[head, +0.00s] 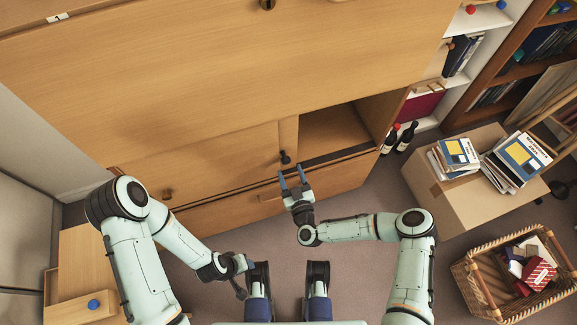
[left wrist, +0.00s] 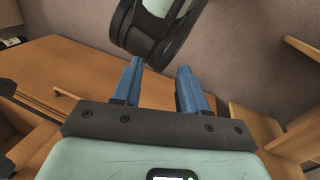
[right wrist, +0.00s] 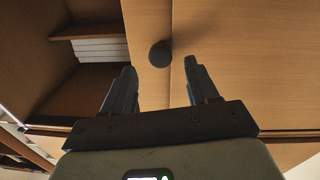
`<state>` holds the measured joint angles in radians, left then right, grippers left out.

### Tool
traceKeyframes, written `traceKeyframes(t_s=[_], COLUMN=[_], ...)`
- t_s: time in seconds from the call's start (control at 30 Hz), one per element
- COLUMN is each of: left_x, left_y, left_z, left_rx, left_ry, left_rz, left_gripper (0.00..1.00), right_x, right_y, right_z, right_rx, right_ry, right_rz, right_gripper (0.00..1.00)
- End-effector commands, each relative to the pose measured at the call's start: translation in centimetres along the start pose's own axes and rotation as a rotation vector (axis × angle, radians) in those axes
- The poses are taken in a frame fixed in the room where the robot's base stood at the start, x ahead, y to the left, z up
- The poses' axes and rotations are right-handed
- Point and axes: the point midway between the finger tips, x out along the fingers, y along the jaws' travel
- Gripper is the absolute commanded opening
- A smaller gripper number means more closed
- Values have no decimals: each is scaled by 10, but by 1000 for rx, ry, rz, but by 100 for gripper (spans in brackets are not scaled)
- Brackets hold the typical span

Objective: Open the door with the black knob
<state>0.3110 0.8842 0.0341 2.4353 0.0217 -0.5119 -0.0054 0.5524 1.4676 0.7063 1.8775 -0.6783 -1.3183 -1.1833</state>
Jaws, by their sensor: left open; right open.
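The black knob (head: 285,158) sits on a narrow light-wood upright panel (head: 289,136) of the bureau, beside an open compartment (head: 335,130). In the right wrist view the black knob (right wrist: 160,54) stands ahead, between the lines of the two fingers. My right gripper (head: 293,175) is open and empty, with its fingertips just short of the knob; I see no contact. My left gripper (head: 246,278) is open and empty, low near my base. The left wrist view also shows its spread blue fingers (left wrist: 160,88).
A drawer front (head: 230,208) runs below. Bottles (head: 406,137), a cardboard box (head: 455,196) and a wicker basket (head: 488,292) stand right. A small wooden drawer unit (head: 82,265) stands left.

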Motion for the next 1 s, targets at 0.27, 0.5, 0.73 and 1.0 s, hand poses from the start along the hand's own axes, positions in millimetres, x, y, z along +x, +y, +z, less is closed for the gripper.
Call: traceKeyframes(t_s=[0.27,0.5,0.73,1.0], left_x=[-16,-21,-21,-21], left_y=[6,7,7,7], left_z=[20,29,30,30], left_rx=[5,7,7,7], left_ry=[-59,-82,-87,-86], left_rz=[3,4,4,4], left_gripper=[43,43,43,43], right_x=[-64,-94,-98,-98], right_y=[0,0,0,0], right_z=[-1,0,0,0], right_rx=[2,2,2,2], right_ry=[-3,-3,-1,-2], right_rz=[-2,-1,0,0], right_gripper=[59,59,59,59])
